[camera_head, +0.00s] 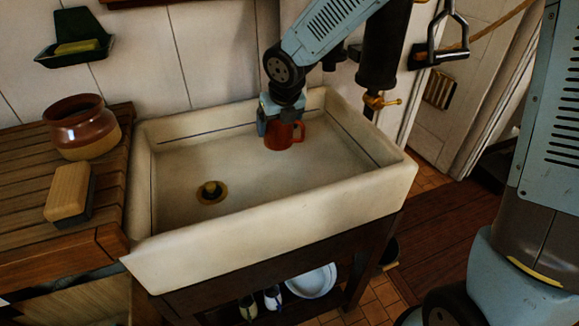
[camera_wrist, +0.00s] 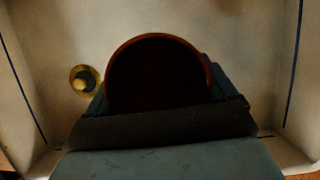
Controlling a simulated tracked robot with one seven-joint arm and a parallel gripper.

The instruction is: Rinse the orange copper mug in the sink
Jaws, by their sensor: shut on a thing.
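The orange copper mug (camera_head: 284,135) is upright in my gripper, inside the outline of the white sink (camera_head: 225,168) near its back right. In the wrist view, the mug (camera_wrist: 205,70) shows its round rim and dark inside. My gripper (camera_head: 276,114) is shut on the mug from above, and it covers the mug's near side in the wrist view. The mug's handle points right. I cannot tell whether the mug touches the sink floor. The brass drain (camera_head: 211,192) with a dark plug lies left of the mug. It also shows in the wrist view (camera_wrist: 84,80).
A wooden counter (camera_head: 25,180) on the left bears a brown pot (camera_head: 88,128) and a brush or sponge block (camera_head: 69,194). A soap dish (camera_head: 72,49) hangs on the wall. A dark pipe with a brass tap (camera_head: 381,101) stands behind the sink's right end.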

